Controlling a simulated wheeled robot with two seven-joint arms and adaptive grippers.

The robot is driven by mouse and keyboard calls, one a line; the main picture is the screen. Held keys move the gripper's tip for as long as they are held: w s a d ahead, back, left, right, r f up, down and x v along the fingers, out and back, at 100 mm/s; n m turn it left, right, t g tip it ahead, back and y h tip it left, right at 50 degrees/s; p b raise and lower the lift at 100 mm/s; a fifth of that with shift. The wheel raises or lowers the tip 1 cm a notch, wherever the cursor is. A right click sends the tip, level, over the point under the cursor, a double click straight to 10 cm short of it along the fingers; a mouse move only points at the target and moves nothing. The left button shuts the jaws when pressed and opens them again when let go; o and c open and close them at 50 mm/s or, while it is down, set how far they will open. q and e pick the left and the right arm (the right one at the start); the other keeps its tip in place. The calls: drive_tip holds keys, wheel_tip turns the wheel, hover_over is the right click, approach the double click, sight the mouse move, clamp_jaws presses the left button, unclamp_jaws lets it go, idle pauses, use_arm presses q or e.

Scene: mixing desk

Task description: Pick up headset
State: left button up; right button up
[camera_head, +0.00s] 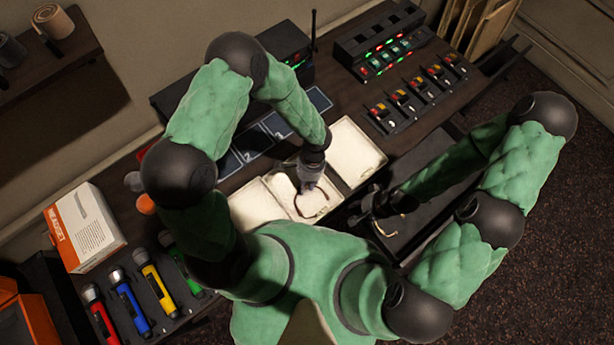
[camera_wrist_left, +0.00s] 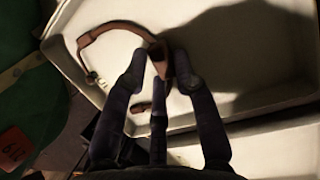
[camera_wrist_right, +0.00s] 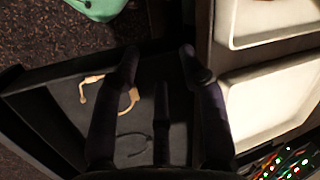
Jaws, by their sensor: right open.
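A brown headset (camera_head: 316,213) with a curved band lies in the middle white tray compartment; its band (camera_wrist_left: 98,36) shows in the left wrist view. My left gripper (camera_head: 307,186) is down at this headset. In the left wrist view its fingertips (camera_wrist_left: 160,68) stand on either side of one end of the headset; I cannot tell whether they grip it. A second, tan headset (camera_wrist_right: 130,98) lies in a dark tray at the right, with a thin dark cable beside it. My right gripper (camera_wrist_right: 160,62) is open and empty above that tray.
The white trays (camera_head: 356,150) stand beside the dark tray (camera_wrist_right: 60,95), whose raised walls edge it. A headset box (camera_head: 85,228) and several coloured flashlights (camera_head: 128,303) are at the left. Control panels (camera_head: 385,55) stand at the back.

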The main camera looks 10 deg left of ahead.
use_arm(q)
drive_tip(key=shift+c, duration=0.6)
drive_tip(key=shift+r, duration=0.15)
